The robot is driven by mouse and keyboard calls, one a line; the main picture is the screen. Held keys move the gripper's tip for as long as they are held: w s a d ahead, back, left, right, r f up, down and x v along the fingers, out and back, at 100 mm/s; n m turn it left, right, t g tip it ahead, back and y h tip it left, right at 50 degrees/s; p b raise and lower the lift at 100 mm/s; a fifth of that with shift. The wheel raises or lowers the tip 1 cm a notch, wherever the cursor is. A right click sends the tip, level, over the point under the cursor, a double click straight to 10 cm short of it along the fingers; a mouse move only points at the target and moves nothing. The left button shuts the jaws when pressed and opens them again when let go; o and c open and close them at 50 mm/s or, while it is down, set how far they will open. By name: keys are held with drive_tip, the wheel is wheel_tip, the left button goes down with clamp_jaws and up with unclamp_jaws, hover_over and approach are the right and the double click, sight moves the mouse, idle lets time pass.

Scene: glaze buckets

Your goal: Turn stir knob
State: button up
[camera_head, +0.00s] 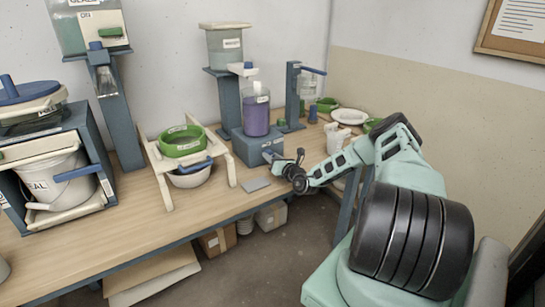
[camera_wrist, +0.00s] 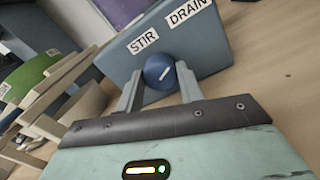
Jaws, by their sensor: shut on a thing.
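The stir knob is a round blue dial (camera_wrist: 160,72) with a white line mark, on the front of a blue box (camera_wrist: 118,68) in the wrist view. A STIR label (camera_wrist: 143,41) is above it and a DRAIN label (camera_wrist: 190,10) is further right. My gripper (camera_wrist: 160,84) is shut on the knob, one finger on each side. In the head view my gripper (camera_head: 279,160) reaches the front of the blue base (camera_head: 250,146), which carries a clear jar of purple liquid (camera_head: 256,114). The knob is hard to make out there.
A green-ringed sieve (camera_head: 182,142) on a cream stand with a bowl is left of the base. A grey flat plate (camera_head: 256,184) lies at the table's front edge. White cups (camera_head: 337,138) and a plate (camera_head: 349,116) stand to the right.

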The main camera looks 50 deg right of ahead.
drive_tip(key=shift+m, duration=0.5)
drive_tip(key=o, duration=1)
drive_tip(key=shift+s, duration=0.1)
drive_tip(key=b+v, duration=0.1)
drive_tip(key=v, duration=1.6)
drive_tip(key=shift+s+a, duration=0.1)
drive_tip(key=shift+s, duration=0.05)
